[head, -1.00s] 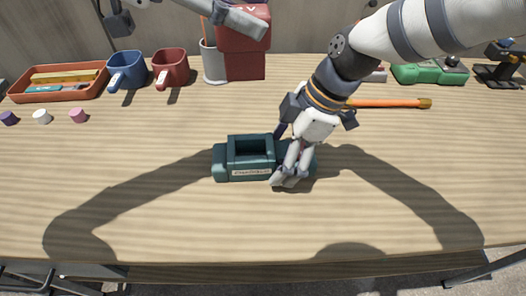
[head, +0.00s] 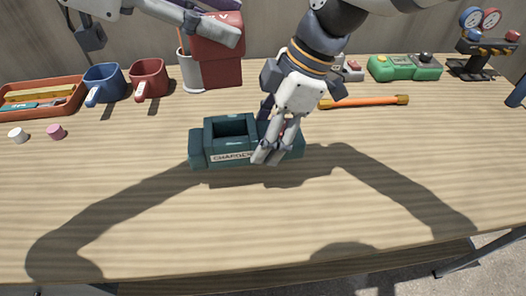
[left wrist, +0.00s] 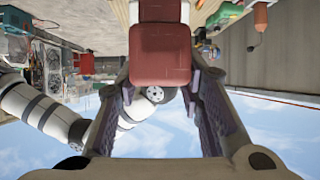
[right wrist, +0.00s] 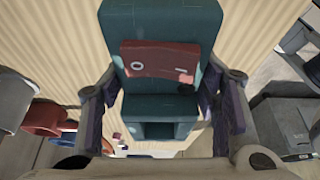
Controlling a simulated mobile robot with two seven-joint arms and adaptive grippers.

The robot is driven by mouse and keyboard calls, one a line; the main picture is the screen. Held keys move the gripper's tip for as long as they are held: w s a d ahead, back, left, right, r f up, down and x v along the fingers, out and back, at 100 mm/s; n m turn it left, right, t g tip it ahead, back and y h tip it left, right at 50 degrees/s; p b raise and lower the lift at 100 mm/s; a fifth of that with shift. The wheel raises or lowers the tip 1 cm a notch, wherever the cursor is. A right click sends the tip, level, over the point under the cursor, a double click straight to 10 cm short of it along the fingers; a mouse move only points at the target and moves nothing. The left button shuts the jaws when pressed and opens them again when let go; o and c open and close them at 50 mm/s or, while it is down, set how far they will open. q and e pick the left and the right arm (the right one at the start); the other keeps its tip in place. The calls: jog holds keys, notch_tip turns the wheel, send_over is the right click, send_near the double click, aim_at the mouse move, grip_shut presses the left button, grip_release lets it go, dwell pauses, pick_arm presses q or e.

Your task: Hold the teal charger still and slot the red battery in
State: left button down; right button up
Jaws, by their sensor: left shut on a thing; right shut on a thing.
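The teal charger (head: 229,144) is at the middle of the table, its dark open slot facing up and its label towards me. It seems raised a little off the table. My right gripper (head: 267,150) is shut on its right part; the right wrist view shows the charger (right wrist: 160,105) between the fingers, with a red marked patch on it. My left gripper (head: 215,25) is shut on the red battery (head: 217,65), in the air behind and above the charger, apart from it. In the left wrist view the battery (left wrist: 160,55) sits between the fingers.
Along the back stand an orange tray (head: 72,107), a blue mug (head: 106,82), a red mug (head: 149,78) and a grey pen cup (head: 190,72). An orange-handled tool (head: 362,102) and a green case (head: 404,67) lie at right. The table front is clear.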

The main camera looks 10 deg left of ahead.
aim_at(246, 139)
notch_tip(246, 139, up, 2)
jog(key=shift+r, duration=0.15)
jog(key=shift+f, duration=3.95)
jog(key=shift+f, duration=0.35)
jog(key=o, duration=1.7)
jog(key=c, duration=1)
pick_arm(q)
notch_tip(246, 139, down, 14)
jog(key=shift+r, duration=0.1)
